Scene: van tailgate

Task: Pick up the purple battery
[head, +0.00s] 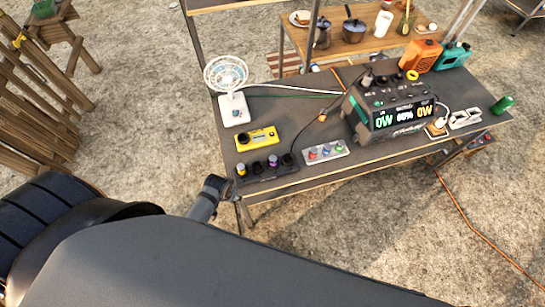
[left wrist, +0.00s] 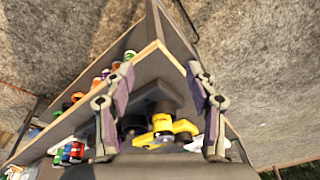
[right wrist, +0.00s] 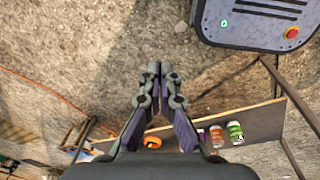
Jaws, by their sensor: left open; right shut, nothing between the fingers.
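The purple battery (head: 273,161) stands upright in a dark charger (head: 262,175) at the table's front left corner in the head view. A yellow-topped battery (head: 241,169) and dark round tops share that charger. In the left wrist view the purple battery cannot be made out; a yellow battery (left wrist: 162,122) and the dark charger (left wrist: 155,95) show between the fingers. My left gripper (left wrist: 160,70) is open and empty above the table corner. My right gripper (right wrist: 160,69) is shut and empty, apart from the objects below it. Neither gripper's fingers are clearly visible in the head view.
A yellow meter (head: 257,139), white fan (head: 234,108), small tray of coloured items (head: 325,151) and power station (head: 392,108) crowd the table (head: 295,115). A green can (head: 502,105) stands at the right. In the right wrist view, several containers (right wrist: 217,136) stand on a shelf.

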